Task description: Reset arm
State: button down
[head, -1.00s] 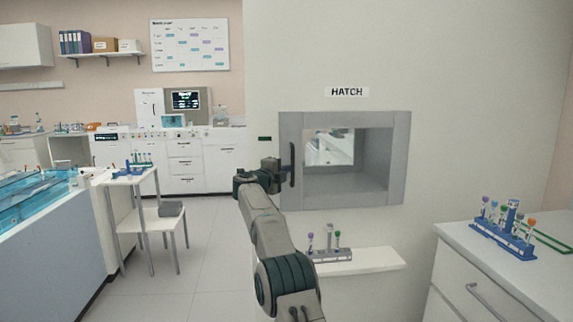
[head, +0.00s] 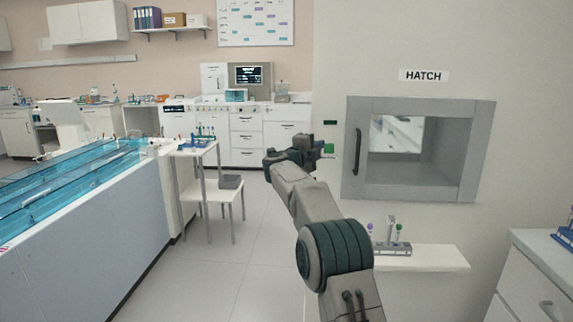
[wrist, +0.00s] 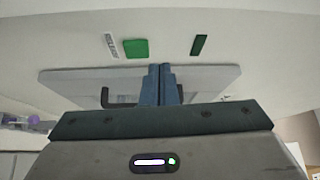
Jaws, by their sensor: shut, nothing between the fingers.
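My gripper (head: 324,150) is at the end of my raised arm in the head view, just left of the hatch (head: 474,150) and its dark vertical handle (head: 357,151). In the wrist view the two blue-grey fingers of my gripper (wrist: 161,72) are pressed together, with nothing between them. Behind them are the grey hatch front (wrist: 75,78) and its dark handle (wrist: 104,97). In the head view the gripper appears apart from the handle.
A green square (wrist: 136,48) and a dark green plate (wrist: 199,45) are on the wall. A white shelf (head: 440,259) with a tube rack (head: 390,250) juts out below the hatch. A blue-topped tank (head: 100,250) stands left.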

jog(key=s+a+r+n+t+y+p, duration=0.35)
jog(key=s+a+r+n+y, duration=0.25)
jog(key=r+n+y, duration=0.3)
jog(key=s+a+f+n+g+y+p, duration=0.1)
jog(key=s+n+y, duration=0.1)
jog(key=s+n, duration=0.2)
jog(key=s+a+f+n+g+y, duration=0.1)
jog(key=s+a+n+y, duration=0.1)
jog(key=s+n, duration=0.2)
jog(key=s+d+f+n+g+p, duration=0.1)
jog(key=s+f+g, duration=0.3)
jog(key=s, duration=1)
jog(key=s+d+f+n+g+p, duration=0.2)
jog(key=s+f, duration=0.6)
jog(key=s, duration=0.5)
jog(key=s+d+f+n+g+p, duration=0.2)
jog(key=s+f+n+g, duration=0.3)
jog(key=s, duration=0.9)
jog(key=shift+s+d+f+g+h, duration=0.35)
jog(key=shift+d+f+g+h, duration=0.05)
jog(key=shift+d+f+g, duration=0.4)
